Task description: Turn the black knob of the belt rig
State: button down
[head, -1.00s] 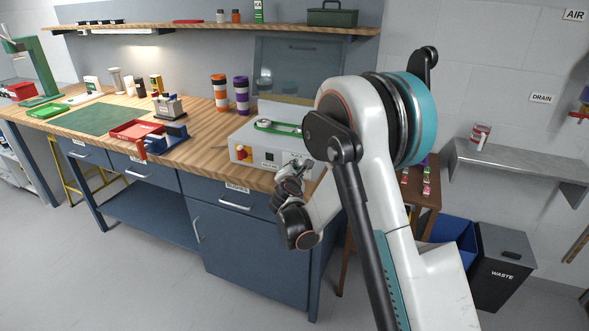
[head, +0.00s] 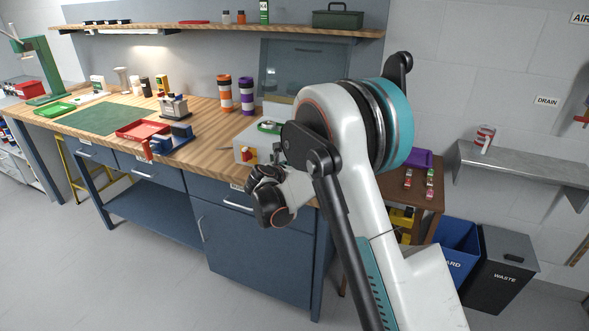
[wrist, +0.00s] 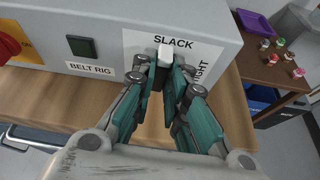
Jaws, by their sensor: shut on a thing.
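The belt rig (wrist: 97,20) is a light grey box labelled BELT RIG. Its front has a white plate reading SLACK, with partly hidden lettering at the right. My gripper (wrist: 169,72) has teal and dark fingers closed at this plate, below the word SLACK. They are shut on the black knob (wrist: 164,58), which shows only as a narrow dark piece with a pale top; the fingers hide the rest. In the head view the rig (head: 243,140) stands at the bench's right end, mostly behind my arm, and the fingers are hidden.
A red knob (wrist: 14,42) on yellow and a dark green square button (wrist: 81,46) sit left on the rig's front. The wooden bench edge (wrist: 60,103) runs below. A brown side table (wrist: 268,68) with a purple tray (wrist: 254,23) and small items stands at the right.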

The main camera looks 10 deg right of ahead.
jog(key=shift+a+n, duration=0.1)
jog(key=shift+n, duration=0.3)
jog(key=c, duration=1.6)
grip_release()
jog(key=v, duration=1.2)
jog(key=shift+w+a, duration=0.2)
jog(key=shift+a, duration=0.05)
jog(key=shift+f, duration=0.1)
